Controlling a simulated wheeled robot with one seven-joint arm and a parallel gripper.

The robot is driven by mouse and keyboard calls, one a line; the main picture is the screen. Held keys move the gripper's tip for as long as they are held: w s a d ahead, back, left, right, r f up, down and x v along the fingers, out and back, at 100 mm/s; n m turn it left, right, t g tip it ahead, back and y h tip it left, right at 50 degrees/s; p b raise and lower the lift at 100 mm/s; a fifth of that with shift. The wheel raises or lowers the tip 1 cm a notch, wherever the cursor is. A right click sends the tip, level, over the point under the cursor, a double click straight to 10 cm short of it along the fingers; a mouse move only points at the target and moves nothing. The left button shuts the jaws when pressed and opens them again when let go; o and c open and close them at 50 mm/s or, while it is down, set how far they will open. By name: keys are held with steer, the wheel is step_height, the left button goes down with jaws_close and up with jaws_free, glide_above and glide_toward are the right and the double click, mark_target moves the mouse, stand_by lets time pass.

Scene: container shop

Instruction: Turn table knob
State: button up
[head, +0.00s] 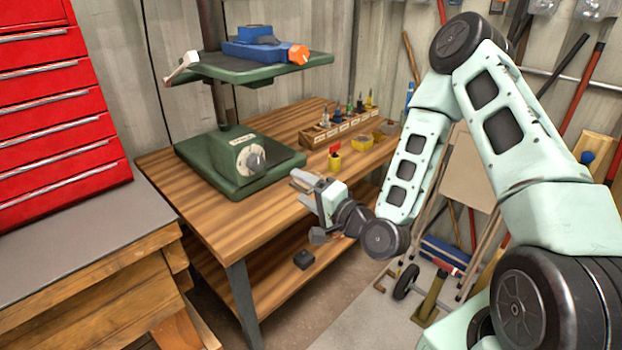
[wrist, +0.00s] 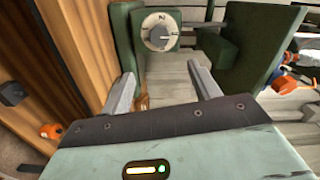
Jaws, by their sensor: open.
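The table knob is a grey knob (head: 251,161) on a pale round dial, on the front of a green machine base (head: 218,189) standing on the wooden workbench. In the wrist view the knob (wrist: 158,36) and its marked dial show near the top, ahead of and between my fingertips. My gripper (head: 306,187) is open and empty, to the right of the knob and near the bench's front edge. In the wrist view my gripper (wrist: 165,82) has its two grey fingers spread apart. There is a gap between the fingers and the knob.
A green upper table (head: 250,72) with a blue vise (head: 258,47) overhangs the knob. A yellow cup (head: 334,162) and a wooden tool rack (head: 345,129) stand behind my gripper. A red drawer cabinet (head: 60,110) is at the left. The wooden benchtop (head: 240,222) is clear in front.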

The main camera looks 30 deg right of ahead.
steer(key=shift+p+v, duration=0.95)
steer(key=shift+p, duration=0.2)
